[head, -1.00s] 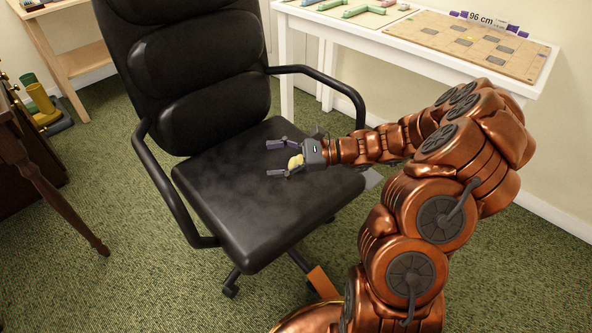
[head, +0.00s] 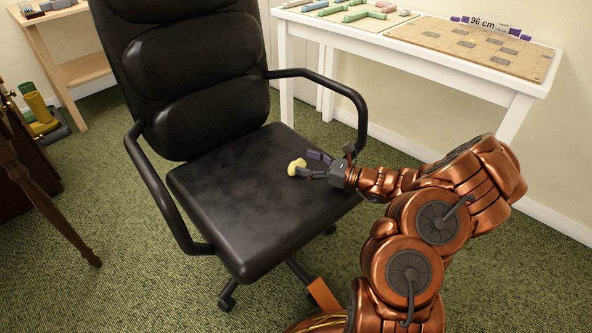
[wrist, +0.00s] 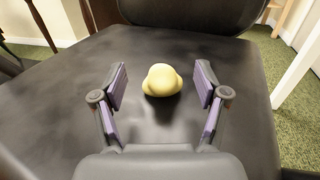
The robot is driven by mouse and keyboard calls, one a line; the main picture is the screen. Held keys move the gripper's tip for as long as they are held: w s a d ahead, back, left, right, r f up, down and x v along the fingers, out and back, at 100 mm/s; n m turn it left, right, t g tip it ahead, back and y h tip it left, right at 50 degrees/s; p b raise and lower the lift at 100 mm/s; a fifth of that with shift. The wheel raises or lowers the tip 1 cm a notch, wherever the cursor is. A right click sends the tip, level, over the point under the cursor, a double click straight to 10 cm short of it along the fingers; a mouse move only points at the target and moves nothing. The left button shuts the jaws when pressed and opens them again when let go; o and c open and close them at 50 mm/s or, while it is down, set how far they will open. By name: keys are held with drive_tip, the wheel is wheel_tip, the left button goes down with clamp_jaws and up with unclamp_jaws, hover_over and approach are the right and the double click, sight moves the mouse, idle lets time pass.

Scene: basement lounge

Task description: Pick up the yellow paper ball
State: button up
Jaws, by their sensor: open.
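The yellow paper ball (head: 297,167) rests on the black seat of the office chair (head: 225,190). In the wrist view the ball (wrist: 162,80) is a rounded, slightly lumpy lump near the middle, between and a little beyond the tips of my gripper (wrist: 160,85). There is a gap on each side, so neither finger touches it. In the head view my gripper (head: 306,163) is low over the right part of the seat, its fingers pointing left at the ball. It is open and empty.
The chair's black armrests (head: 160,190) flank the seat, and its backrest (head: 190,80) rises behind. A white table (head: 400,45) with a board (head: 470,48) and coloured pieces stands at back right. A wooden table leg (head: 45,200) is at left. The rest of the seat is bare.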

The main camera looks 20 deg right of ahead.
sight(301, 161)
drive_tip(key=shift+b+x, duration=0.7)
drive_tip(key=shift+x, duration=1.2)
drive_tip(key=c, duration=0.8)
